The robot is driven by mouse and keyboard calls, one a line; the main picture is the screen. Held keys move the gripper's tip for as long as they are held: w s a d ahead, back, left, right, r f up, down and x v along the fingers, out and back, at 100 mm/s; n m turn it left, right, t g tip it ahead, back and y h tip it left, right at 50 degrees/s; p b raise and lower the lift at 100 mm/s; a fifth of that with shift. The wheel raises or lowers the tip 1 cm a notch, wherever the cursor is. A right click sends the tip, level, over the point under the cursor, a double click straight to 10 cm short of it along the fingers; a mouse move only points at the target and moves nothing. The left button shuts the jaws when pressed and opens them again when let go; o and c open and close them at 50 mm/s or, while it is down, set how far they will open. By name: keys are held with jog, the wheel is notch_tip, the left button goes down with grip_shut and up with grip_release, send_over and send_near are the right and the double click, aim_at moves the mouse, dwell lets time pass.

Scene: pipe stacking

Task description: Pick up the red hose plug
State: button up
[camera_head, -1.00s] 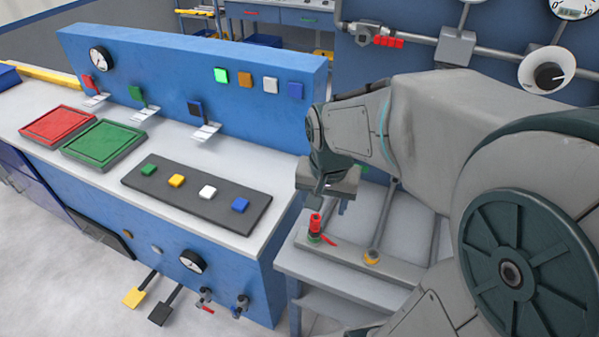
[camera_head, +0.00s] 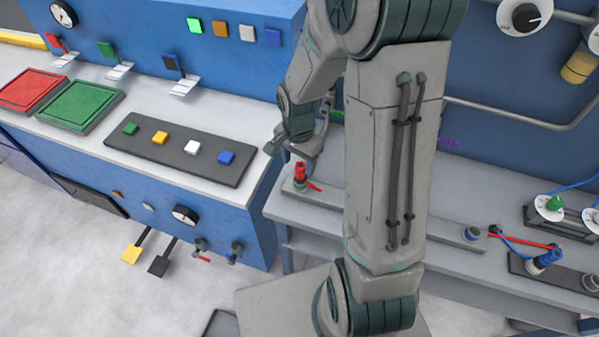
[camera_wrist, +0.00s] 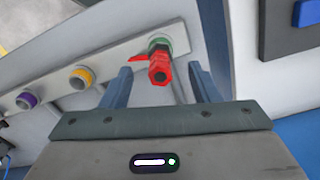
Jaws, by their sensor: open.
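The red hose plug (camera_head: 300,172) stands upright in a green-ringed socket (camera_head: 299,186) at the left end of a grey rail, with a red lever sticking out to its side. My gripper (camera_head: 291,151) is just above it in the head view. In the wrist view, the plug (camera_wrist: 160,73) lies between the two spread fingers of my gripper (camera_wrist: 161,76). The fingers are open, with a visible gap on each side of the plug. The green socket (camera_wrist: 159,41) shows behind the plug. Whether the fingers are level with the plug is hard to tell.
The rail (camera_wrist: 108,58) also carries a yellow-ringed socket (camera_wrist: 82,77) and a purple-ringed socket (camera_wrist: 28,100). A blue console with a panel of coloured buttons (camera_head: 180,149) stands close on the left. Hoses and a blue plug (camera_head: 545,259) lie to the right.

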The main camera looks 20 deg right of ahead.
aim_at(300, 172)
jog(key=shift+w+d+f+p, duration=0.1)
jog(key=shift+f+p, duration=0.1)
jog(key=shift+f, duration=0.6)
jog(key=shift+w+d+f+p, duration=0.15)
jog(key=shift+f+p, duration=0.1)
jog(key=shift+f, duration=0.55)
jog(key=shift+w+d+f+p, duration=0.1)
jog(key=shift+f+p, duration=0.1)
jog(key=shift+f, duration=1.25)
grip_shut()
